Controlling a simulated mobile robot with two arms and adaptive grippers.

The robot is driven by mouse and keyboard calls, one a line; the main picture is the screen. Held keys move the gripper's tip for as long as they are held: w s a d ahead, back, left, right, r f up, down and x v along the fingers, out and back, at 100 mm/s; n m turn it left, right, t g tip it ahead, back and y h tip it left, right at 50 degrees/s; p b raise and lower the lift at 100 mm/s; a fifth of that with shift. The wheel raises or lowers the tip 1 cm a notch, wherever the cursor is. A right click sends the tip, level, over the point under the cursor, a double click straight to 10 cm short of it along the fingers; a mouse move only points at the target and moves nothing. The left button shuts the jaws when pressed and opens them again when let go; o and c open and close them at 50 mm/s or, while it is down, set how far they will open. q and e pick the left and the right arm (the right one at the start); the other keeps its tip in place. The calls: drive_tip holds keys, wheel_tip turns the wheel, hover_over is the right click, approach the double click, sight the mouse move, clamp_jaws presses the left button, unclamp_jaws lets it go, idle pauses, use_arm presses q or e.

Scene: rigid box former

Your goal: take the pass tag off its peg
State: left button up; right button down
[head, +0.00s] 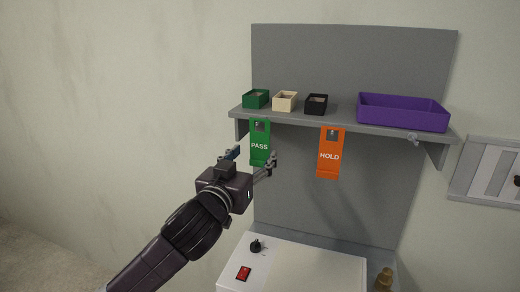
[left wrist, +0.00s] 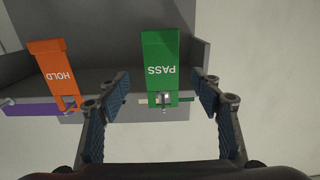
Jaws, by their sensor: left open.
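The green PASS tag (head: 260,145) hangs from a peg under the front edge of the grey shelf in the head view. In the left wrist view the PASS tag (left wrist: 162,65) appears upside down, its slot around the peg (left wrist: 163,98). My left gripper (head: 254,159) is open, its fingers apart on either side of the tag's lower part. In the left wrist view the left gripper (left wrist: 165,112) shows the tag between its fingers with gaps on both sides. The orange HOLD tag (head: 329,153) hangs to the right. My right gripper is not in view.
The shelf (head: 345,124) carries a green box (head: 256,99), a cream box (head: 285,101), a black box (head: 316,104) and a purple tray (head: 402,121). Below stands a white machine (head: 310,266) with a red switch (head: 243,273) and a black knob (head: 256,246).

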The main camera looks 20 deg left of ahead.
sight(259, 145)
use_arm(q)
drive_tip(key=w+p, duration=0.2)
drive_tip(key=w, duration=0.1)
drive_tip(key=shift+w+a+r, duration=0.1)
drive_tip(key=shift+w+r, duration=0.1)
drive_tip(key=shift+w, duration=0.1)
drive_tip(key=shift+w+f, duration=0.25)
drive_tip(key=shift+w, duration=0.25)
drive_tip(key=shift+s, duration=0.1)
drive_tip(key=c, duration=0.9)
drive_tip(key=shift+c, duration=0.7)
drive_tip(key=shift+r, duration=0.2)
